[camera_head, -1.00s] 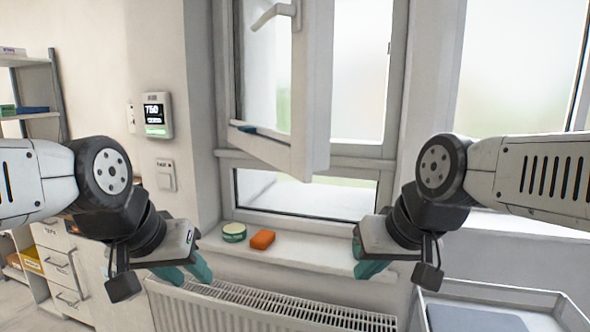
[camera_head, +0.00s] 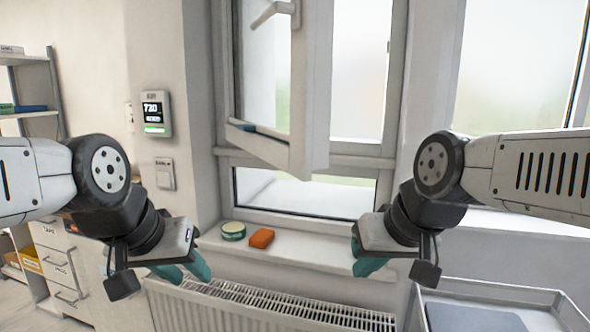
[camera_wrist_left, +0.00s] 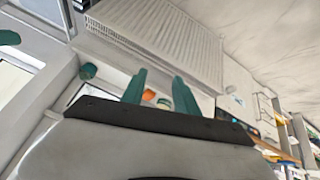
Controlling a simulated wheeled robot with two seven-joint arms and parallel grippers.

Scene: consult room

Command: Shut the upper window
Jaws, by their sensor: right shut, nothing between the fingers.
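The upper window sash (camera_head: 308,92) has a white frame and stands open, swung inward from the window frame (camera_head: 397,85). My right gripper (camera_head: 364,264) is shut and empty, below and right of the sash. Neither touches the sash.
An orange block (camera_head: 261,238) and a round green-and-white tin (camera_head: 233,231) sit on the sill (camera_head: 300,252) below the lower window (camera_head: 300,193). A radiator (camera_head: 270,305) is under the sill. A grey trolley (camera_head: 490,292) stands at the lower right, drawers (camera_head: 62,268) at the left.

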